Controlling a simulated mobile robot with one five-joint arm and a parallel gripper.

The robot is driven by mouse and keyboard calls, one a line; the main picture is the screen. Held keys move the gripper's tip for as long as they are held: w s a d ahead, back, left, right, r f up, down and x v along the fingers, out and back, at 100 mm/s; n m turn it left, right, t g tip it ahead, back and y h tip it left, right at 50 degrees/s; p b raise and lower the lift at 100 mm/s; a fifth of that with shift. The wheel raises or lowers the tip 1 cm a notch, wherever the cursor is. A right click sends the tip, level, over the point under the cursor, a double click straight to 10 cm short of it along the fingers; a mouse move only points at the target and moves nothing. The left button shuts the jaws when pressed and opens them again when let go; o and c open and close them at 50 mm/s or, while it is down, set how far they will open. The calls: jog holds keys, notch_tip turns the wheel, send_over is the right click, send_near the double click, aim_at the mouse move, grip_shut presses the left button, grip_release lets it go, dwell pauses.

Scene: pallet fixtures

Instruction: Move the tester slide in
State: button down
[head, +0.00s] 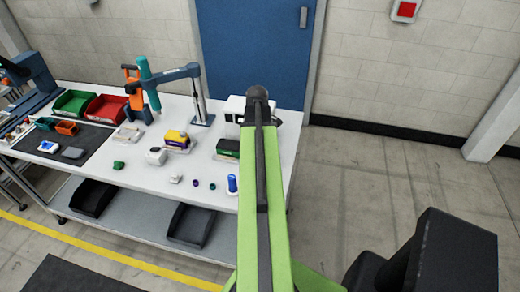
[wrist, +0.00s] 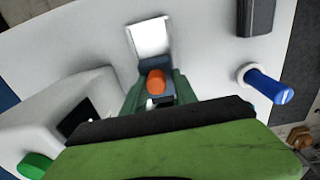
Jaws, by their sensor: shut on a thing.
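In the wrist view, an orange knob (wrist: 156,82) stands on a dark blue-grey block, which I take to be the tester slide (wrist: 148,64). My gripper (wrist: 155,92) is shut on the knob, with dark green fingers on both sides. A bright white plate (wrist: 150,37) lies just beyond the slide. A white housing with a dark window (wrist: 75,118), likely the tester body, stands to the left. In the head view my arm hides the gripper and slide; part of a white machine (head: 234,106) shows beside it.
A blue cylinder with a white collar (wrist: 268,85) is right of my gripper, near a dark block (wrist: 257,17). A green piece (wrist: 34,165) is at lower left. The white table (head: 120,177) holds bins, small parts and a stand with a blue arm (head: 180,75).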

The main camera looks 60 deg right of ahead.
jog(key=shift+w+a+f, duration=0.4)
jog(key=shift+a+f, duration=0.15)
jog(key=shift+w+a, duration=0.1)
jog(key=shift+w, duration=0.1)
jog(key=c, duration=1.2)
grip_release()
jog(key=shift+c, duration=0.2)
jog(key=shift+r, duration=0.1)
jog(key=shift+w+d+r+p, duration=0.25)
jog(key=shift+r+p, duration=0.15)
jog(key=shift+p, duration=0.2)
jog(key=shift+w+d+r+p, duration=0.1)
jog(key=shift+d+r+p, duration=0.1)
jog(key=shift+r+p, duration=0.3)
notch_tip(320, 180, up, 6)
jog(key=p, duration=0.6)
jog(key=shift+d+p, duration=0.15)
jog(key=shift+p, duration=0.15)
